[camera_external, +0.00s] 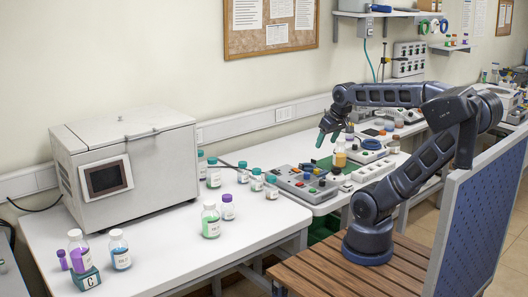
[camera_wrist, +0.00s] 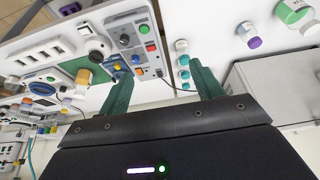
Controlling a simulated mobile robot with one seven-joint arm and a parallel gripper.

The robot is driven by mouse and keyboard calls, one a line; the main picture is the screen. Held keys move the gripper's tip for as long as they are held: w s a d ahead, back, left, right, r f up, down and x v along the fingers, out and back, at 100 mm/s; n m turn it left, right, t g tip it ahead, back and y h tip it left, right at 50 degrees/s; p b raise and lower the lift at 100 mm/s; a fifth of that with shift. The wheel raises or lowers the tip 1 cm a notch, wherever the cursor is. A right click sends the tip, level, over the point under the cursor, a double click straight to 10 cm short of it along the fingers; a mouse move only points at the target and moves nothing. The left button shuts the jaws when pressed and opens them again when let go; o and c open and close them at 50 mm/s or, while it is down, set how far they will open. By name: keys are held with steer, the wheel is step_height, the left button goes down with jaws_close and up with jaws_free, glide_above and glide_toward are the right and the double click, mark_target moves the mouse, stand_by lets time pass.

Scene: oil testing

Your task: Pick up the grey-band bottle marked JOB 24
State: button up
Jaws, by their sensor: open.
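No grey band and no JOB 24 marking can be read in either view; the labels are too small. Several small bottles with teal caps (camera_external: 213,174) stand behind and right of the grey box machine on the white table. A bottle with green liquid (camera_external: 210,224) and a purple-capped bottle (camera_external: 228,209) stand nearer the front. A bottle with purple liquid (camera_external: 79,254) and one with blue liquid (camera_external: 120,255) stand at the front left. My gripper (camera_external: 328,137) is open and empty, raised above the control panel area. Its green fingers show in the wrist view (camera_wrist: 161,82).
The grey machine (camera_external: 130,170) fills the back left of the white table. A control panel box (camera_external: 303,186) stands right of the bottles, with a yellow-liquid bottle (camera_external: 340,157) beyond it. A block marked C (camera_external: 88,281) is at the front left. The table's middle front is clear.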

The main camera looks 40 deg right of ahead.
steer(key=w+a+f+n+g+h, duration=0.1)
steer(key=w+a+f+n+h, duration=0.35)
steer(key=w+a+n, duration=0.45)
steer(key=w+a+f+n+g+h, duration=0.1)
steer(key=w+a+f+n+h, duration=0.3)
steer(key=a+n, duration=0.55)
steer(key=n+t+h, duration=0.2)
steer(key=n+t, duration=0.9)
steer(key=t, duration=0.1)
glide_toward(209, 206)
steer(key=x, duration=0.7)
steer(key=shift+y, duration=0.25)
steer(key=shift+x, duration=2.7)
